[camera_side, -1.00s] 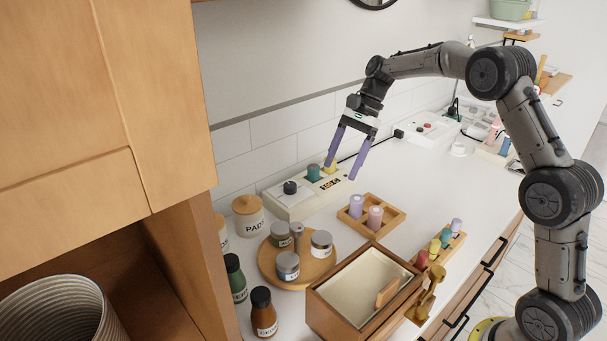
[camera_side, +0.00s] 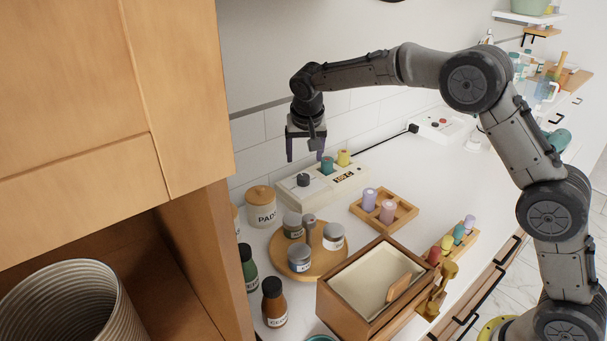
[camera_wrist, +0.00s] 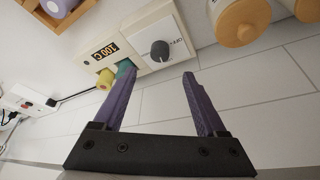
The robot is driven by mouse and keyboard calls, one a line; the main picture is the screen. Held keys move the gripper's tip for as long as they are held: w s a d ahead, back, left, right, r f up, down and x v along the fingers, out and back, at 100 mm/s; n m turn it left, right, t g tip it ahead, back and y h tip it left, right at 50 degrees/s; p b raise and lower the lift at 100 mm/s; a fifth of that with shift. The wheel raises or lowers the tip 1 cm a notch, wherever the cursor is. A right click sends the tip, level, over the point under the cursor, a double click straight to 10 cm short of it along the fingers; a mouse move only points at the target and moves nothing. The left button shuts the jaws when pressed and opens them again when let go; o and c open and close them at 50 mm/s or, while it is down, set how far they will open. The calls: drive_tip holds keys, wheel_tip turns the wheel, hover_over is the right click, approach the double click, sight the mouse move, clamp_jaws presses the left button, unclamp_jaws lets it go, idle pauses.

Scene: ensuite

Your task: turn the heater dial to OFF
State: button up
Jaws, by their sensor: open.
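The heater is a long cream box against the tiled wall (camera_side: 290,193). Its black round dial (camera_side: 303,180) sits on a white panel at the left end; in the wrist view the dial (camera_wrist: 160,50) has lettering beside it, partly legible as OFF. A display reading about 100 C (camera_wrist: 104,50) sits beside a teal cylinder (camera_wrist: 125,68) and a yellow cylinder (camera_wrist: 105,79). My gripper (camera_side: 305,158) is open and empty, pointing down above the dial end of the heater. In the wrist view my open fingers (camera_wrist: 160,82) lie either side of the dial's line, apart from it.
A PADS jar (camera_side: 261,208) stands left of the heater. A round wooden tray (camera_side: 325,262) with several jars, a small wooden tray with two cylinders (camera_side: 400,222) and an open wooden box (camera_side: 330,300) stand in front. A white switch box (camera_side: 455,122) is farther right.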

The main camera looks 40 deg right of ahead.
sight(303, 177)
drive_tip(key=x, duration=0.9)
drive_tip(key=shift+f, duration=0.1)
clamp_jaws()
